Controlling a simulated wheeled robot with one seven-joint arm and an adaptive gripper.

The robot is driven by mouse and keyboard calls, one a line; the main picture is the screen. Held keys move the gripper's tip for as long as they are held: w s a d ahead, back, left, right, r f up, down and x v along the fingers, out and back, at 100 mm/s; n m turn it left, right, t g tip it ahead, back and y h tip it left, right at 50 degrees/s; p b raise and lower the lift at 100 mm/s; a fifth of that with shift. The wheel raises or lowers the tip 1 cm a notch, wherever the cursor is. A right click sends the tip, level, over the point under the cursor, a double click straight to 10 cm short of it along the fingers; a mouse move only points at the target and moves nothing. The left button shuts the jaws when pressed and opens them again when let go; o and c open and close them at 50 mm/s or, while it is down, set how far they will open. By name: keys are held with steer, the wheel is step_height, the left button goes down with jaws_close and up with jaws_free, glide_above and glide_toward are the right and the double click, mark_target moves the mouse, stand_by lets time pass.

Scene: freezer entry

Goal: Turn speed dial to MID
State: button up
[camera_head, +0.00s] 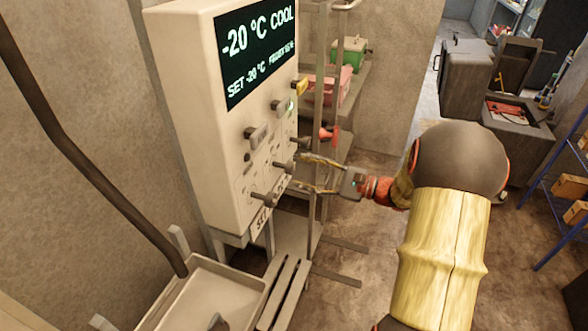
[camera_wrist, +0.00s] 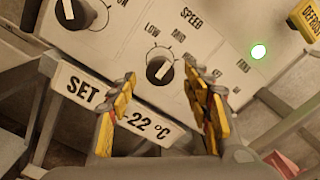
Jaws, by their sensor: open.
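The speed dial (camera_wrist: 160,71) is a round black knob with a white bar on the pale control panel (camera_wrist: 120,48), under the printed words SPEED, LOW and MID. Its white bar slants toward the upper right in the wrist view; I cannot tell for sure which label it marks. My gripper (camera_wrist: 163,78) is open and empty, with one yellow-padded finger on each side of the dial in the picture. The right finger hides part of the panel labels. In the head view my gripper (camera_head: 300,172) faces the lower panel knobs from the right, its fingertips close to the panel.
Another black knob (camera_wrist: 76,12) sits up-left near ON. A SET -22 °C plate (camera_wrist: 115,103) lies below. A green light (camera_wrist: 258,52) and yellow DEFROST part (camera_wrist: 307,18) are right. The display (camera_head: 256,45) reads -20 °C COOL.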

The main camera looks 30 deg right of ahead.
steer(key=v, duration=0.8)
